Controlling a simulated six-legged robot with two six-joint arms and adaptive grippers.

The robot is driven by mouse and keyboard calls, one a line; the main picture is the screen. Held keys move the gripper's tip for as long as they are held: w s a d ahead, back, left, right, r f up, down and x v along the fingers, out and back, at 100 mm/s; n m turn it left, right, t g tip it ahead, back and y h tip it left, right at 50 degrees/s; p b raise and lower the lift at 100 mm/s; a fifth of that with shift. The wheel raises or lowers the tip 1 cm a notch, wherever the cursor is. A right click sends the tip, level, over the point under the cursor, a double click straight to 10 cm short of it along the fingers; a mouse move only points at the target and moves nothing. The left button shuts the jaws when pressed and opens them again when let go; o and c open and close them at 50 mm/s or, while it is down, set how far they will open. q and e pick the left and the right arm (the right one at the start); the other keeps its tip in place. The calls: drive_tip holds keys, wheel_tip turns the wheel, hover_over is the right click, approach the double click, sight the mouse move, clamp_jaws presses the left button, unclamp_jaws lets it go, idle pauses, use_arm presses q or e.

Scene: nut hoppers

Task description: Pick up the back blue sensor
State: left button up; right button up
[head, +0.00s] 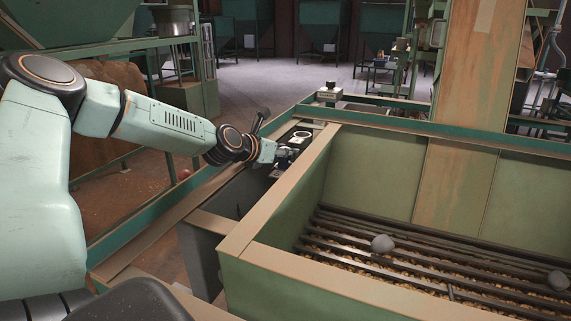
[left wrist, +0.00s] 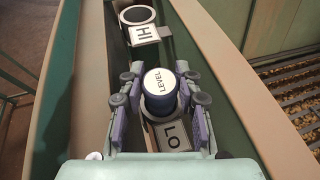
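In the left wrist view, a blue round sensor (left wrist: 160,103) with a white top marked LEVEL stands between the two fingers of my left gripper (left wrist: 160,88). The fingers are close on both sides of it; whether they press on it is not clear. A plate marked LO (left wrist: 172,137) lies just below it in the picture, and the sensor hides whatever is directly under it. In the head view my left gripper (head: 283,160) is down by the narrow trough beside the hopper, and the sensor is hard to make out. My right gripper is not in view.
Beyond the sensor is an empty dark-centred ring (left wrist: 138,15) with a plate marked HI (left wrist: 145,35). The green hopper (head: 375,170) stands right of the trough, with nuts and grey lumps on its bars. A small box (head: 330,92) sits on the far rail.

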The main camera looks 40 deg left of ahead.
use_arm(q)
drive_tip(key=shift+s+d+r, duration=0.1)
drive_tip(key=shift+s+r, duration=0.05)
drive_tip(key=shift+s, duration=0.1)
drive_tip(key=shift+c, duration=1.4)
drive_tip(key=shift+w+f, duration=0.2)
drive_tip(key=shift+w, duration=0.2)
clamp_jaws()
drive_tip(key=shift+s+r, duration=0.25)
drive_tip(key=shift+r, duration=0.2)
wheel_tip(320, 180, up, 9)
drive_tip(key=p, duration=0.6)
drive_tip(key=shift+p, duration=0.35)
drive_tip(key=shift+r, duration=0.15)
drive_tip(key=shift+w, duration=0.1)
